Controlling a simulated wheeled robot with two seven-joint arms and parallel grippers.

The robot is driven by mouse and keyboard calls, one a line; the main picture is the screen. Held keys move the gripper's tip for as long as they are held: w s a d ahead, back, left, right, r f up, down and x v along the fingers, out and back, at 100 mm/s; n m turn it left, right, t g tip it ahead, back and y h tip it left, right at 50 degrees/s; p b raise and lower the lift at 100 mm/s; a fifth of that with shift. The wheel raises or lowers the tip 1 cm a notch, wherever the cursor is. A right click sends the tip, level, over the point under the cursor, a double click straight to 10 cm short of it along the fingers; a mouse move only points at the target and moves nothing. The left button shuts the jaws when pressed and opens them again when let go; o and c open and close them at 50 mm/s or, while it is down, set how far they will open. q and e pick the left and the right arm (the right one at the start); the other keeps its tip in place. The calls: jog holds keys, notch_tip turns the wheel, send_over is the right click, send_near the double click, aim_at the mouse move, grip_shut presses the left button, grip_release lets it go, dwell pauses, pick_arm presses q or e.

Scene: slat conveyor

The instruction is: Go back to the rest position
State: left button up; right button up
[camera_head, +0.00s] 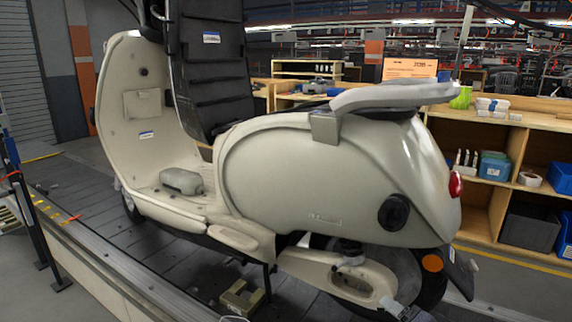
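A cream scooter body (300,180) stands upright on the slat conveyor (75,205), its front shield at the left and its tail at the right. A pale grey rail (395,96) sits over its tail, with a grey bracket (324,127) below it. The red tail light (455,184) and part of the dark rear wheel (432,290) show. I cannot make out either of my grippers. A small grey part (405,312) at the bottom edge is cut off, and I cannot tell what it belongs to.
A beige support block (243,298) sits on the conveyor under the scooter. Wooden shelves (505,130) with blue bins (560,178) stand at the right. A dark stand (30,200) is at the left edge. Grey floor is open at the lower right.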

jog(key=s+a+f+n+g+y+p, duration=0.1)
jog(key=s+f+n+g, duration=0.2)
jog(key=s, duration=0.6)
jog(key=s+a+n+g+y+p, duration=0.1)
jog(key=s+n+g, duration=0.3)
jog(key=s, duration=0.6)
notch_tip(320, 180, up, 21)
jog(key=p, duration=2)
jog(key=shift+w+d+p, duration=0.15)
jog(key=shift+w+p, duration=0.2)
